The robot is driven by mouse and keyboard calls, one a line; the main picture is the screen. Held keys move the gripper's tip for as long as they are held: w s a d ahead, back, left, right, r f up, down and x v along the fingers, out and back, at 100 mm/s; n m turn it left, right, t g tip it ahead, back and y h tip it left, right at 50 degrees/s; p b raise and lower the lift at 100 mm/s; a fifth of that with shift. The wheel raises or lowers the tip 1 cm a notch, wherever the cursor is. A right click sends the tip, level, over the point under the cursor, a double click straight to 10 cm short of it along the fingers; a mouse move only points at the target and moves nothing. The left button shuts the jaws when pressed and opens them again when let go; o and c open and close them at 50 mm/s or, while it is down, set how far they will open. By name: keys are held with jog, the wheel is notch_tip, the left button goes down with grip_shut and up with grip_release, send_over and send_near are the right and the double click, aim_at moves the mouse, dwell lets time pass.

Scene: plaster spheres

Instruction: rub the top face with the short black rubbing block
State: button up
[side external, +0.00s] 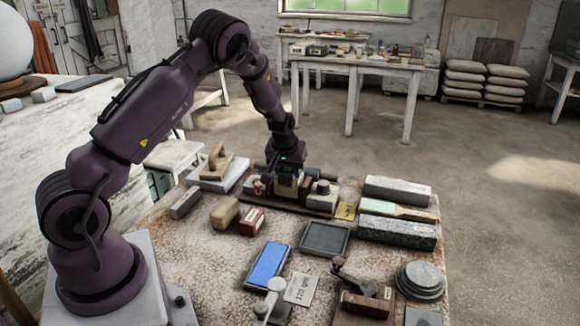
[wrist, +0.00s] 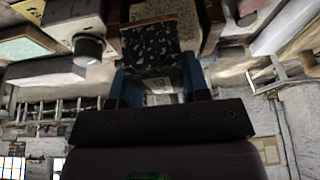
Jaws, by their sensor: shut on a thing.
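My gripper (side external: 285,185) is low over the wooden holder (side external: 290,206) at the back middle of the table in the side external view. In the wrist view my gripper (wrist: 160,88) has its blue-padded fingers on both sides of a black, pale-speckled block (wrist: 150,62), which I take for the short black rubbing block. The fingers are shut on it. In the side view the block is hard to tell from the dark fingers and neighbouring pieces. I cannot tell whether it touches the holder. Which top face is meant cannot be told.
A yellow sponge (side external: 225,212) and red box (side external: 251,221) lie left of the holder. A grey block (side external: 397,190) and a long dark speckled bar (side external: 396,233) lie right. A dark tray (side external: 325,238), blue stone (side external: 267,263) and stacked discs (side external: 420,281) are nearer the front.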

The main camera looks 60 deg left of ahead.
jog(key=shift+s+d, duration=0.35)
jog(key=shift+d, duration=0.05)
jog(key=shift+w+a+r, duration=0.7)
jog(key=shift+w+a, duration=0.05)
jog(key=shift+a, duration=0.1)
jog(key=shift+r, duration=1.25)
jog(key=shift+r, duration=2.05)
